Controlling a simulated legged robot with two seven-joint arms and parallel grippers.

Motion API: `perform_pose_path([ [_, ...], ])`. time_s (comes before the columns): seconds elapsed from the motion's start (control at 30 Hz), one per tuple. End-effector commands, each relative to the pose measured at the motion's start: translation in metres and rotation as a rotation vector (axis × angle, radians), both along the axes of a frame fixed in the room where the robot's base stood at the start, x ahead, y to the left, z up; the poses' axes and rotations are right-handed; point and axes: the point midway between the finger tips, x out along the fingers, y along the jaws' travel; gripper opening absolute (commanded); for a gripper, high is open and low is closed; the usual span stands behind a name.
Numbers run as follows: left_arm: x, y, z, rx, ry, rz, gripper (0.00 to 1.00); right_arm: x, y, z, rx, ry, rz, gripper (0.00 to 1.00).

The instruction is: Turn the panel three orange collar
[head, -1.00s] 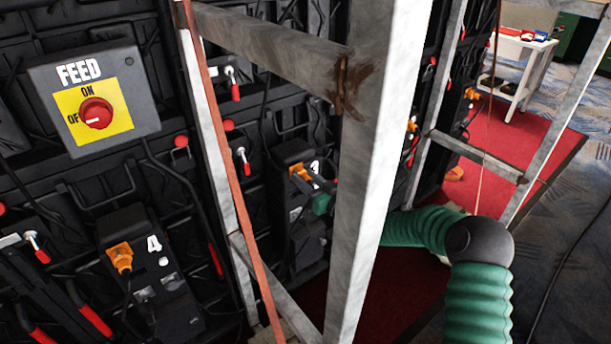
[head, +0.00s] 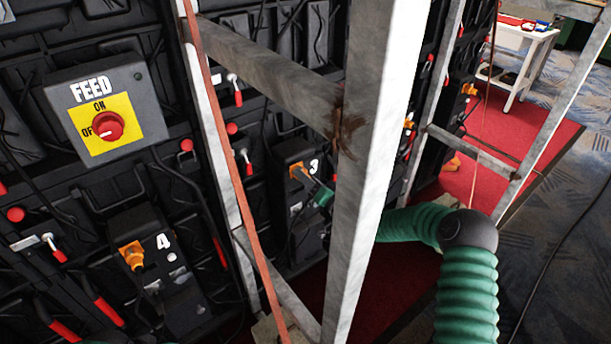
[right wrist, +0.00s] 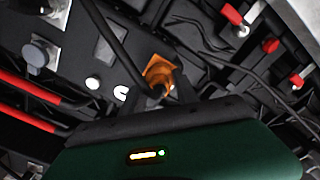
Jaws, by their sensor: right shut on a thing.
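The panel three box (head: 290,205), with a white 3 on it, is on the black wall just left of the thick grey post. Its orange collar (head: 296,170) is small in the head view and larger in the right wrist view (right wrist: 160,70), with a dark cable at it. My right gripper (head: 306,174) reaches it from the right, its green hand partly behind the post. Its dark fingers are shut on the collar, one on each side. The collar's exact turn is hard to read. My left gripper is out of view.
Grey frame posts (head: 372,150) and a brown strap (head: 228,150) stand before the wall. A FEED switch box (head: 150,100) and panel four, with its own orange collar (head: 132,255), are at left. A white table (head: 530,45) stands far right.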

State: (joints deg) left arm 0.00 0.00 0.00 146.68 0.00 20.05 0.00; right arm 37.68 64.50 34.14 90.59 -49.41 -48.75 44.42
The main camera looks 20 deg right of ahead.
Motion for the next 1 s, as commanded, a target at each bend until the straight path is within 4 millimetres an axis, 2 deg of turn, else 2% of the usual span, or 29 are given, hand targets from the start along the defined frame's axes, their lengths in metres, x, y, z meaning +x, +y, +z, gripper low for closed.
perform_pose_path([
  [0.47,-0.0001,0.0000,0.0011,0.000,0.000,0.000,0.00,0.0010,-0.0044,0.0009,0.018,0.003,-0.008,0.00],
  [0.5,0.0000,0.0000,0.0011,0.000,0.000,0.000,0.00,0.0010,-0.0045,0.0010,0.018,0.003,-0.008,0.39],
  [0.63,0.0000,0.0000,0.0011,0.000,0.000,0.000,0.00,0.0007,-0.0034,0.0008,0.017,0.004,-0.006,0.56],
  [0.67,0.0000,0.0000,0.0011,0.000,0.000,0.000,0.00,0.0007,-0.0031,0.0006,0.016,0.004,-0.006,0.58],
  [1.0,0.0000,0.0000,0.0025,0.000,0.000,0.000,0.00,-0.0036,-0.0030,0.0008,0.016,0.006,-0.003,0.58],
])
